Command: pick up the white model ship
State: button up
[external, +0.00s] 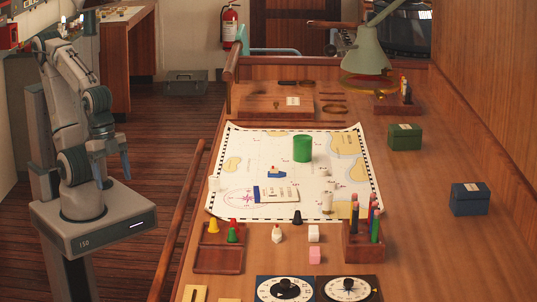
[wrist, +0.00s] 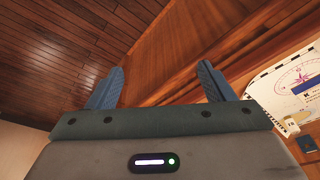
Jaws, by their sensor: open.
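A small white piece with a red top (external: 277,234), which looks like the white model ship, stands on the wooden table just off the chart's near edge. A similar small piece with a blue hull (external: 275,173) sits on the chart. My gripper (external: 124,165) is open and empty, left of the table and well apart from both pieces. In the wrist view its two blue fingers (wrist: 158,86) are spread, with nothing between them. I cannot make out the white ship in the wrist view.
The chart (external: 262,150) holds a green cylinder (external: 303,148) and a booklet (external: 277,193). A wooden tray with cones (external: 218,262), white and pink blocks (external: 314,244) and a pen holder (external: 363,246) surround the white piece. A wooden rail (external: 178,225) runs along the table's left edge.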

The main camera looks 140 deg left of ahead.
jog(key=w+a+r+n, duration=0.2)
jog(key=w+a+r, duration=0.1)
jog(key=w, duration=0.5)
jog(key=n+y+b, duration=0.2)
jog(key=n+y, duration=0.1)
jog(key=n, duration=0.4)
send_over(276, 231)
jog(key=s+d, duration=0.1)
jog(key=f, duration=0.7)
jog(key=shift+s+d, duration=0.1)
jog(key=shift+s, duration=0.1)
jog(key=shift+d+p+x, duration=0.1)
jog(key=shift+p+x, duration=0.25)
jog(key=shift+x, duration=1)
jog(key=shift+d+p+x, duration=0.15)
jog(key=shift+p+x, duration=0.2)
jog(key=shift+x, duration=0.95)
jog(key=shift+f, duration=0.1)
jog(key=c, duration=1)
